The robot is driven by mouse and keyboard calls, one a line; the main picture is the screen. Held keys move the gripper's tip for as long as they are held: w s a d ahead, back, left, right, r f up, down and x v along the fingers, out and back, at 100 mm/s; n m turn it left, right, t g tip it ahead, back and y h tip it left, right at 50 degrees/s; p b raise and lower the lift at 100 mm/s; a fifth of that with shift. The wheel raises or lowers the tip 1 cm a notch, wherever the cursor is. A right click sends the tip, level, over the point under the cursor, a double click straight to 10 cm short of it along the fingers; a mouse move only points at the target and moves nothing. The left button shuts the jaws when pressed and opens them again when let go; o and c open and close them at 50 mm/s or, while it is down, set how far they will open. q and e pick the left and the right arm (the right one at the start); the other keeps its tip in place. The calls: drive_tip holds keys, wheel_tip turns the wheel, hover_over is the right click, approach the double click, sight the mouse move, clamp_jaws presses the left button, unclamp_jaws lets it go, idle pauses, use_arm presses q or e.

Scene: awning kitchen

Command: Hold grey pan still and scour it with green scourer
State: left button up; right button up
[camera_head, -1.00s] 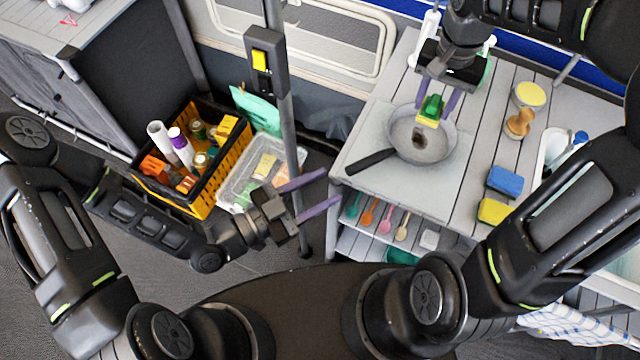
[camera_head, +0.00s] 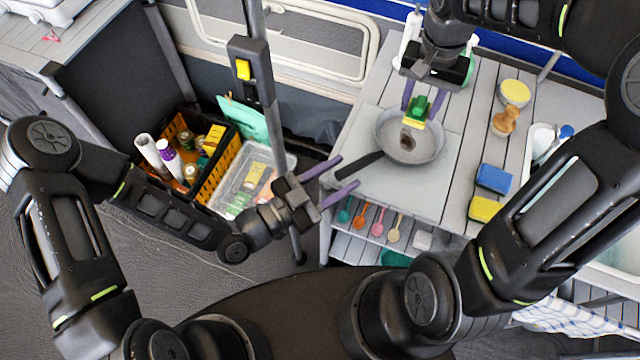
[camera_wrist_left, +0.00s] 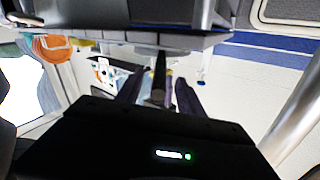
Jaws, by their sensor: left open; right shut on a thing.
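The grey pan (camera_head: 427,150) lies on the grey mat on the slatted table, with its dark handle (camera_head: 358,167) pointing left and toward me. It has a dark stain (camera_head: 408,139) on its inner base. My right gripper (camera_head: 414,101) is shut on the green scourer (camera_head: 418,108), which has a yellow side underneath. It holds the scourer over the far part of the pan; I cannot tell whether they touch. My left gripper (camera_head: 345,179) is open and empty, close to the handle's end, left of the table edge. The left wrist view is partly blocked by my own gripper body.
A blue sponge (camera_head: 493,179), a yellow sponge (camera_head: 486,208), a wooden brush (camera_head: 504,122) and a yellow-topped round item (camera_head: 515,93) stand right of the pan. A grey post (camera_head: 268,110) rises behind my left forearm. A yellow-black crate (camera_head: 220,165) stands at left.

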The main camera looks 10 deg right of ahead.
sight(369, 158)
use_arm(q)
drive_tip(key=x, duration=0.5)
drive_tip(key=shift+d, duration=0.1)
drive_tip(key=shift+c, duration=0.6)
clamp_jaws()
idle(0.7)
